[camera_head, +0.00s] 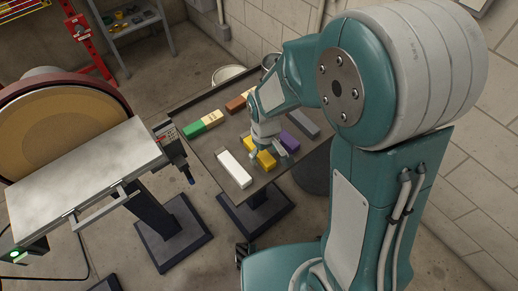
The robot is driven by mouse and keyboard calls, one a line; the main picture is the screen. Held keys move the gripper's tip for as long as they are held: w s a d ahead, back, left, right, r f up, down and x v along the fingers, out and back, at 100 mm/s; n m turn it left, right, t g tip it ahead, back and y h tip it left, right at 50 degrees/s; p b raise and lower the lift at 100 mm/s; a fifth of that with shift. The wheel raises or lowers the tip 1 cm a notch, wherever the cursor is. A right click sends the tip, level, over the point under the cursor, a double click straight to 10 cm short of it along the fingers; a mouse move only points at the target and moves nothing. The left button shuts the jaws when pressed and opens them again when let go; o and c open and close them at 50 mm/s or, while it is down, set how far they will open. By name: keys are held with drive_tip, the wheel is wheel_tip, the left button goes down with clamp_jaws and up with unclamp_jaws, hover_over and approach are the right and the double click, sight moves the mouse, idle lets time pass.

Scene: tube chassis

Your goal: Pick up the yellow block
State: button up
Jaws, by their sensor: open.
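The yellow block (265,162) lies on the dark-topped table, among other blocks, between the white block and the purple one. My gripper (268,152) is open, pointing down at the yellow block from above and covering its middle. One finger appears on each side of the block. I cannot tell whether the fingers touch it.
On the dark table (195,147) lie a white block (234,169), a green-and-cream block (203,123), an orange-brown block (237,103), a purple block (289,142) and a grey block (303,122). A large disc sander (85,175) stands left. A white bucket (229,73) is behind.

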drive_tip(key=shift+a+f, duration=0.1)
drive_tip(key=shift+f, duration=0.25)
drive_tip(key=shift+a, duration=0.25)
drive_tip(key=shift+d, duration=0.2)
drive_tip(key=c, duration=1.2)
drive_tip(key=shift+r, duration=0.1)
